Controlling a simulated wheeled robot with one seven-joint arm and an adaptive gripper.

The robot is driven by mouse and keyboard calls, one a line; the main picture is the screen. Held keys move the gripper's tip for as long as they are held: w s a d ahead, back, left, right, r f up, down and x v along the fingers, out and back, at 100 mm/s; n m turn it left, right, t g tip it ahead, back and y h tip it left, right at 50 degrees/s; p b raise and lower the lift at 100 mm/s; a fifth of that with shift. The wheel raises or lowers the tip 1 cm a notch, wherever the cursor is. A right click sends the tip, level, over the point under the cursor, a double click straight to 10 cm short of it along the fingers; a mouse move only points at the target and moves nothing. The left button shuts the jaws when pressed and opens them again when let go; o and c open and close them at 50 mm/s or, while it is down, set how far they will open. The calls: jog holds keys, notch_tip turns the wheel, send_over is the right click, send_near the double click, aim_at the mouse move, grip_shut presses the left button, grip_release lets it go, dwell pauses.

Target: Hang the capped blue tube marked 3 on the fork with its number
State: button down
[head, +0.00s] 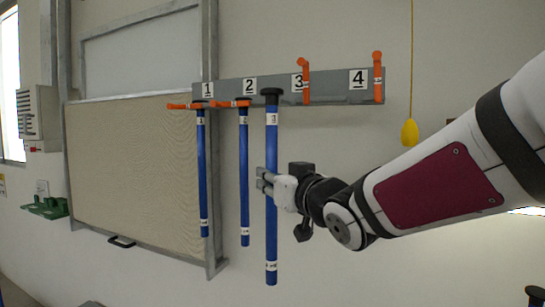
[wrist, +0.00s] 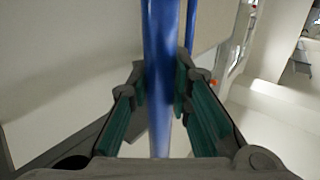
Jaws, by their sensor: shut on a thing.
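The blue tube marked 3 (head: 271,200) hangs upright with a black cap (head: 271,92) at its top. My gripper (head: 265,182) is shut on it around mid-length. In the wrist view the tube (wrist: 160,60) runs between the green-padded fingers of my gripper (wrist: 162,90). The number 3 plate (head: 298,81) is on the grey rail, with an orange fork (head: 305,82) raised upright beside it. In the head view, the tube's cap is left of this fork, below and right of the 2 plate. Its depth from the rail is hard to tell.
The grey rail (head: 335,90) also bears plates 1, 2 and 4. Blue tubes hang at fork 1 (head: 202,170) and fork 2 (head: 244,175), close left of the held tube. Fork 4 (head: 377,78) is raised and empty. A yellow pendant (head: 409,132) hangs at right.

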jog(key=w+d+b, duration=0.4)
jog(key=w+d, duration=0.1)
jog(key=w, duration=0.7)
jog(key=shift+d+r, duration=0.2)
jog(key=shift+r, duration=0.15)
dwell(1.5)
jog(key=c, duration=1.4)
grip_release()
